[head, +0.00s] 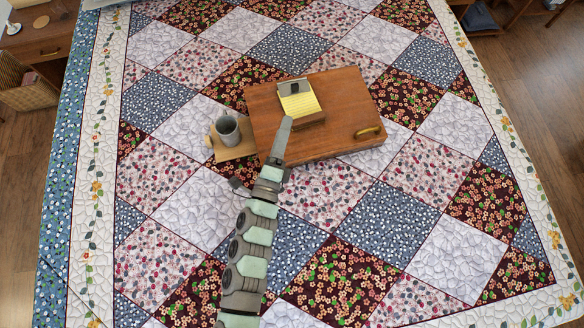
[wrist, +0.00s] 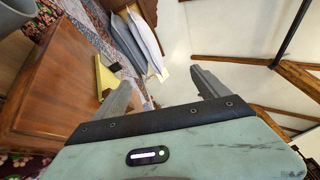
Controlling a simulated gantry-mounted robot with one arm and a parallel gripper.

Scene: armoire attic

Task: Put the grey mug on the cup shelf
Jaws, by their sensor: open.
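The grey mug (head: 229,132) stands upright on a small light-wood board (head: 238,153) beside the left edge of a wooden case on the bed. I cannot tell whether this board is the cup shelf; no other clear cup shelf shows. My gripper (head: 286,124) is over the front left part of the case, to the right of the mug and apart from it. In the wrist view my gripper (wrist: 163,85) has its two fingers spread with nothing between them.
The wooden case (head: 345,115) has a brass handle (head: 368,132) and carries a yellow notepad (head: 299,104), close to my gripper. A patchwork quilt (head: 385,220) covers the wide bed, mostly clear. A wooden desk (head: 42,35) stands at the far left.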

